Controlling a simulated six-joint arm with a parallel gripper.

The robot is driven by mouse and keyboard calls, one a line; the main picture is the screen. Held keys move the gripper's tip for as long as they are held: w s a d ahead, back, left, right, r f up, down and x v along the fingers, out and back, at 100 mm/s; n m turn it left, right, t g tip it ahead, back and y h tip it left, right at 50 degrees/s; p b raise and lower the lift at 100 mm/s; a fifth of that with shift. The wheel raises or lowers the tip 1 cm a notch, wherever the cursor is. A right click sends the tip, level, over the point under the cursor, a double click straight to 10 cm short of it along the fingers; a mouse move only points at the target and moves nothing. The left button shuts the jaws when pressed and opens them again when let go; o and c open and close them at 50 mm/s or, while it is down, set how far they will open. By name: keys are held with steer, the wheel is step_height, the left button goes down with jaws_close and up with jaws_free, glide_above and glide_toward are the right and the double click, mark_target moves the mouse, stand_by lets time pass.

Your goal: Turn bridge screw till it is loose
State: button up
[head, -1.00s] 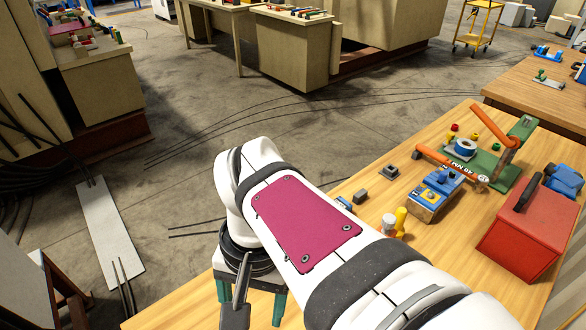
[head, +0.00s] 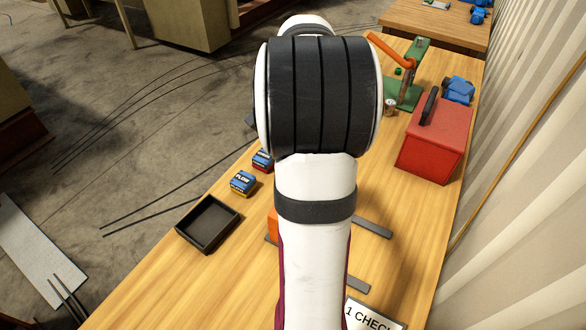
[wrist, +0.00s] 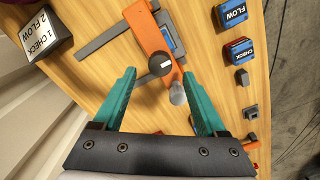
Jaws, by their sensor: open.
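In the wrist view an orange bridge bar (wrist: 148,38) lies across grey bars and a small blue part. On it are a round dark knob (wrist: 160,64) with a white mark and, just below, a grey rounded post (wrist: 177,94). I cannot tell for certain which is the bridge screw. My gripper (wrist: 159,75) is open, with its teal fingers on either side of the knob and post. No contact shows, and height above them is hard to judge. In the head view my arm hides the gripper and most of the bridge; only an orange edge (head: 272,222) shows.
A black tray (head: 208,226) and a FLOW box (head: 243,183) stand left of my arm. A red toolbox (head: 436,145) and green stand (head: 408,95) are farther back. A "1 CHECK 2 FLOW" block (wrist: 47,36) stands near the bridge. Small grey blocks (wrist: 250,112) lie beyond the right finger.

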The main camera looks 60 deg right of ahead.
step_height(320, 180, down, 4)
steer(key=shift+f, duration=0.1)
steer(key=shift+c, duration=0.2)
jaws_close()
